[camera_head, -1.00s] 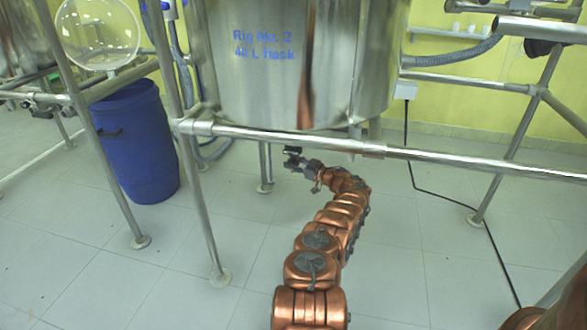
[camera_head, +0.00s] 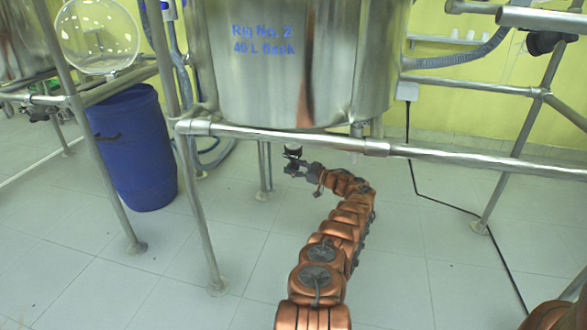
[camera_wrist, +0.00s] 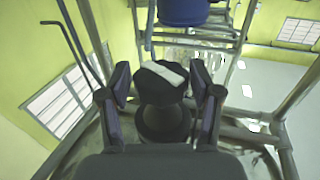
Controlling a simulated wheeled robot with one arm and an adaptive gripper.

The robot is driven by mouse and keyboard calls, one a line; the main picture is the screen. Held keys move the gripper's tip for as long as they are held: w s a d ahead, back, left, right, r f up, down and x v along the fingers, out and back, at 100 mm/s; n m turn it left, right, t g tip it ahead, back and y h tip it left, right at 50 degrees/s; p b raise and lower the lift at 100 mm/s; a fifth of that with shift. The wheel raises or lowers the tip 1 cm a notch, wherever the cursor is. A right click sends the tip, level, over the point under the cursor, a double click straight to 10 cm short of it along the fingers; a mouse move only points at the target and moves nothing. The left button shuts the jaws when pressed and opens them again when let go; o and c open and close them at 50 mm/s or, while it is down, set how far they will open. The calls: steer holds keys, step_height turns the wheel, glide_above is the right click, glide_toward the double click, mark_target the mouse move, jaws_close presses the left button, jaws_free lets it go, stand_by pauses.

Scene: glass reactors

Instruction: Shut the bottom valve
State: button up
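The bottom valve has a dark round knob (camera_wrist: 161,83) with a pale bar across its face, centred in the wrist view on a dark stem. My gripper (camera_wrist: 160,84) is open, one finger on each side of the knob. In the head view my gripper (camera_head: 293,162) is under the steel vessel (camera_head: 300,85) marked "Rig No. 2 40 L flask". The knob is too small there to make out clearly.
A horizontal steel rail (camera_head: 270,134) crosses in front of the vessel, above my arm. Frame legs (camera_head: 203,215) stand left and right. A blue barrel (camera_head: 132,150) stands at the left.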

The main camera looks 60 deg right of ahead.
stand_by(0.3)
steer(key=shift+w+r+p, duration=0.1)
steer(key=shift+r+p, duration=0.05)
steer(key=shift+p, duration=0.45)
steer(key=shift+r+h+p, duration=0.1)
steer(key=shift+h+p, duration=0.2)
steer(key=shift+p, duration=0.6)
steer(key=shift+m+p, duration=0.3)
steer(key=shift+p, duration=0.05)
steer(key=h+p, duration=0.1)
steer(key=p, duration=0.2)
steer(key=shift+a+m, duration=0.1)
steer(key=shift+m, duration=0.2)
steer(key=m+h+p, duration=0.1)
steer(key=h+p, duration=0.1)
steer(key=p, duration=0.2)
